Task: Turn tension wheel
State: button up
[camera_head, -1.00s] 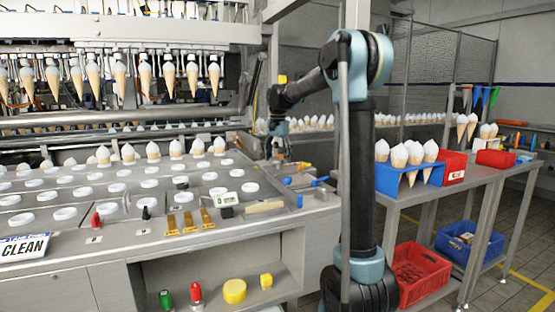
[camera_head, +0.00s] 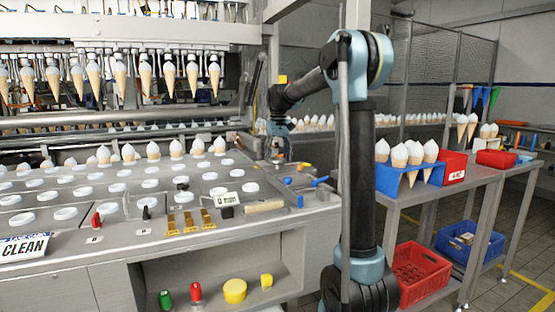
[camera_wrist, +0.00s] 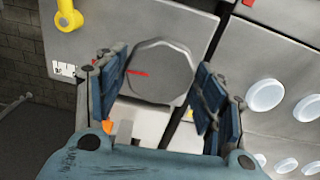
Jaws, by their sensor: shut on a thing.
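The tension wheel (camera_wrist: 158,72) is a grey, many-sided disc with a short red mark on its left half. It sits on a grey metal plate in the wrist view. My gripper (camera_wrist: 163,62) has one dark blue finger on each side of the wheel and is shut on it. In the head view my gripper (camera_head: 277,150) is low at the right end of the machine's top. The wheel cannot be made out there, and my wrist covers that spot.
White round cups (camera_wrist: 266,95) lie to the right. In the head view, a wooden-handled tool (camera_head: 264,206) and blue handles (camera_head: 320,181) are close by. A blue cone rack (camera_head: 411,180) stands on the right table.

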jog(key=n, duration=0.4)
jog(key=shift+w+n, duration=0.1)
jog(key=shift+n, duration=0.2)
jog(key=n, duration=0.3)
jog(key=shift+n, duration=0.3)
jog(key=n, duration=0.4)
jog(key=shift+d+n, duration=0.1)
jog(key=shift+n, duration=2)
jog(key=o, duration=1.1)
jog(key=shift+w, duration=0.1)
jog(key=shift+c, duration=0.2)
